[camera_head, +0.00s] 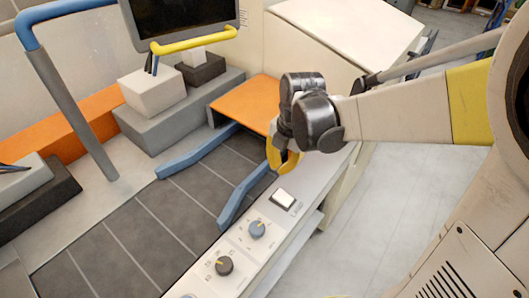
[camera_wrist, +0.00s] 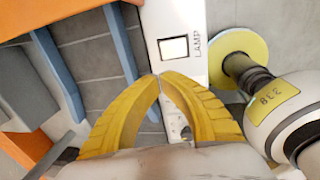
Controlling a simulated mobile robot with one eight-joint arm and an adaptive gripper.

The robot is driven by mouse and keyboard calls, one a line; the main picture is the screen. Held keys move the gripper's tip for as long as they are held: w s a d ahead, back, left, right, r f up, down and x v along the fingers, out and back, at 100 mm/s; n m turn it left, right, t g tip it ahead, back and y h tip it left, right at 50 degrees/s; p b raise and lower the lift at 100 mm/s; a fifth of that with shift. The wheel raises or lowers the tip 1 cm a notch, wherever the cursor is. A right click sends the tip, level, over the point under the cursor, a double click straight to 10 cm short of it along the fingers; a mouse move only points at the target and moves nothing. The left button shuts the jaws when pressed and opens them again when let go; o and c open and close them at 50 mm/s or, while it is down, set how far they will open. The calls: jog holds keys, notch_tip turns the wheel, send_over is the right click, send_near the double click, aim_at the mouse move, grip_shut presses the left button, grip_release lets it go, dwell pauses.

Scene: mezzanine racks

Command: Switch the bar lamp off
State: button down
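A white rocker switch (camera_head: 282,199) sits on the pale control panel (camera_head: 240,245). In the wrist view, the switch (camera_wrist: 173,48) has the printed word LAMP beside it. My gripper (camera_head: 275,166) is over the far end of the panel, beyond the switch in the head view. Its yellow fingers (camera_wrist: 159,76) curve together until their tips meet, with nothing between them. In the wrist view the tips lie just below the switch; whether they touch the panel cannot be told. I cannot clearly identify the bar lamp itself.
An orange plate (camera_head: 246,103) lies behind my gripper. A blue-grey post (camera_head: 75,110) stands at left. Pale floor is open at right.

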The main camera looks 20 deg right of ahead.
aim_at(271, 197)
jog(key=f+b, duration=0.2)
jog(key=f, duration=0.2)
jog(key=w+f+b, duration=0.1)
jog(key=f, duration=0.3)
jog(key=a+f+b, duration=0.1)
jog(key=f+b, duration=0.1)
jog(key=f, duration=0.3)
jog(key=shift+w+a+f+b, duration=0.1)
jog(key=shift+w+b, duration=0.25)
jog(key=shift+w+a+f+g+h+b, duration=0.1)
jog(key=shift+w+f+g+h+b, duration=0.1)
jog(key=shift+f+g+b, duration=0.15)
jog(key=shift+w+a+f+g+h+b, duration=0.1)
jog(key=shift+f+g+h+b, duration=0.1)
jog(key=shift+f, duration=0.2)
jog(key=shift+s+r, duration=0.15)
jog(key=shift+d, duration=0.1)
jog(key=shift+r, duration=0.15)
jog(key=shift+r+p, duration=0.7)
jog(key=shift+p, duration=0.05)
